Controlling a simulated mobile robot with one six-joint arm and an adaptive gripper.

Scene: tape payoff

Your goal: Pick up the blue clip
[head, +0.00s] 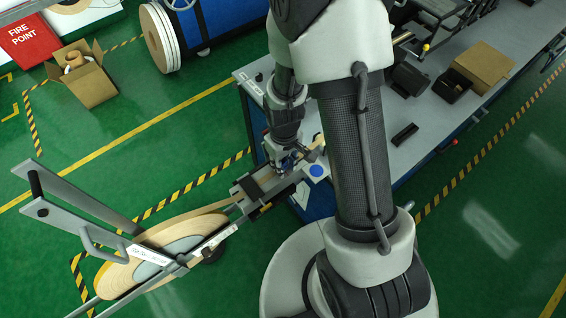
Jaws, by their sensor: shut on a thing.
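My gripper (285,160) points down at the end of the guide channel of the tape payoff, by the left corner of the bench. It is shut on a small blue piece, which looks like the blue clip (288,163). The fingers hide most of the clip, and I cannot tell whether it still touches the channel. The tape payoff has a large tan reel (160,256) on a grey metal frame, and tan tape runs from it toward the channel.
A round blue disc (316,170) sits on a pale plate just right of my gripper. The grey bench (375,155) carries dark boxes and a cardboard box (484,64). An open carton (86,82) and a white-rimmed reel (158,38) stand on the green floor.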

